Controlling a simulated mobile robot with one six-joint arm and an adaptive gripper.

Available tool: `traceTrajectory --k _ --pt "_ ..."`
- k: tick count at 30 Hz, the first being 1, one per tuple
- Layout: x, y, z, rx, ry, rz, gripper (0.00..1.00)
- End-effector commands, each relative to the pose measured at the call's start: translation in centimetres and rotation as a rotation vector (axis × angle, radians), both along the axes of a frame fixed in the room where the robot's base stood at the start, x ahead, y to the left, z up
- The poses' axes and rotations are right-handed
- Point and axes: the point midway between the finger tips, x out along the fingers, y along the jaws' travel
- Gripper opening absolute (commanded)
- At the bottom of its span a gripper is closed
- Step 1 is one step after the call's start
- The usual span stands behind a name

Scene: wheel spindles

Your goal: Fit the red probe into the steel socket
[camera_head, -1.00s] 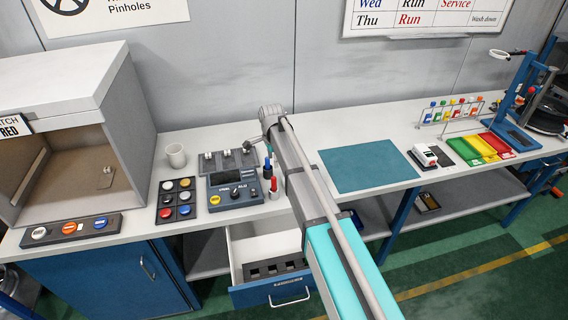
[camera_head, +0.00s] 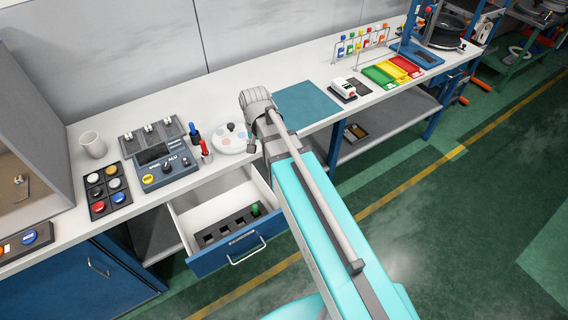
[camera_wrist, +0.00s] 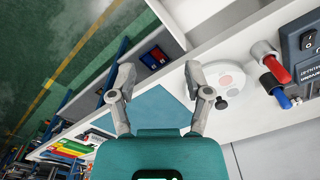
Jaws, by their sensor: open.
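The red probe (camera_head: 205,148) stands upright on the bench, right of the grey ALU meter, with a blue probe (camera_head: 194,133) behind it. A pale grey cylinder, apparently the steel socket (camera_head: 207,158), shows at its foot. I cannot tell whether the probe is inside it or in front of it. In the wrist view the red probe (camera_wrist: 277,69) and the steel cylinder (camera_wrist: 262,50) are at the right. My gripper (camera_wrist: 160,75) is open and empty, its fingers wide apart, left of the probe. In the head view my arm hides the gripper.
An open drawer (camera_head: 185,213) with a slotted black block and a green piece juts out below the meter (camera_head: 165,168). A white round dish (camera_head: 229,146) lies between probes and arm. A button panel (camera_head: 108,190) and mug (camera_head: 93,144) stand left. The teal mat (camera_head: 308,103) is clear.

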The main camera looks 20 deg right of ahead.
Motion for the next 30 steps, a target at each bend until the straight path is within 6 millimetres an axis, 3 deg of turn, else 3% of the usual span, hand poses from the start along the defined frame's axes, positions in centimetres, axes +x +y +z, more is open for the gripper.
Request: traceTrajectory --k 1,3,9,14,24,30 --pt "-2.5 -1.3 0.0 0.0 0.0 0.05 0.64" --pt "-4.4 -2.7 0.0 0.0 0.0 0.127 0.64" --pt "-8.1 -5.0 0.0 0.0 0.0 0.289 0.64" --pt "-9.0 -5.6 0.0 0.0 -0.001 0.339 0.64" --pt "-8.9 -5.6 0.0 0.0 0.0 0.343 0.64" --pt "-8.9 -5.6 -1.3 0.0 0.0 0.343 0.64"
